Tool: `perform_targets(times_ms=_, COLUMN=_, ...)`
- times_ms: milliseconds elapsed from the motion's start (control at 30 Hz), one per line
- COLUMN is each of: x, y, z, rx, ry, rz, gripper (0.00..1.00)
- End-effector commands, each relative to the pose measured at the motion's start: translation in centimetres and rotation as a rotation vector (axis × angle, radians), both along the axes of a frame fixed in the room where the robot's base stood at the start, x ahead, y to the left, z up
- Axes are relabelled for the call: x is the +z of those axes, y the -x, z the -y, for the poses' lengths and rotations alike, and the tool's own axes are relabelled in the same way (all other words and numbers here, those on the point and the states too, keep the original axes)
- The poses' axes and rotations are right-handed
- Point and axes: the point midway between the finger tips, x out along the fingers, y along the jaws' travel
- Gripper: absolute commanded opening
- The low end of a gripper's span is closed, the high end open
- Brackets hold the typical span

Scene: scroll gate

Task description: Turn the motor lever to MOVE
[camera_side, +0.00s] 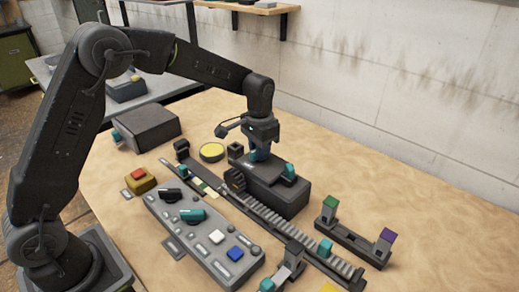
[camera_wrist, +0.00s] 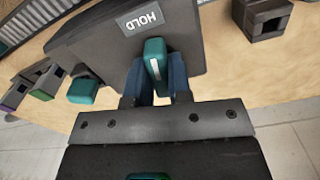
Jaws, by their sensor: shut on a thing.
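The motor lever (camera_wrist: 155,52) is a teal handle with a white stripe, on top of a dark grey motor housing (camera_side: 277,192). A HOLD label (camera_wrist: 140,21) lies just beyond the lever's tip in the wrist view, and the stripe points roughly at it. No MOVE label is readable. My gripper (camera_side: 259,154) is over the rear left end of the housing. In the wrist view its two blue fingers (camera_wrist: 161,82) are shut on the lever, one on each side.
A second teal knob (camera_side: 289,172) is on the housing's right end. A ribbed conveyor track (camera_side: 272,219) runs along its front. A grey control panel (camera_side: 203,240) with knobs and buttons stands nearer. A bracket (camera_side: 354,240) with green and purple blocks is at right.

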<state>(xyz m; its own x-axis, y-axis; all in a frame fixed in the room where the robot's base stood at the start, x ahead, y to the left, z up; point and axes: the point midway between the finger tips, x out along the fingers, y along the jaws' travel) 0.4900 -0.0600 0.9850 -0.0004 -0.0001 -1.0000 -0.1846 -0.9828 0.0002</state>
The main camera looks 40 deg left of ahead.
Motion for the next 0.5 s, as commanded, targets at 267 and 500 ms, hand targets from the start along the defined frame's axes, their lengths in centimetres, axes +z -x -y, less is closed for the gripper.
perform_targets(times_ms=267, x=0.09, y=-0.02, z=-0.02, rx=-0.255, ry=-0.001, rz=0.001, gripper=0.00)
perform_targets(times_ms=500, x=0.11, y=-0.03, z=-0.01, rx=-0.483, ry=-0.001, rz=0.001, gripper=0.00)
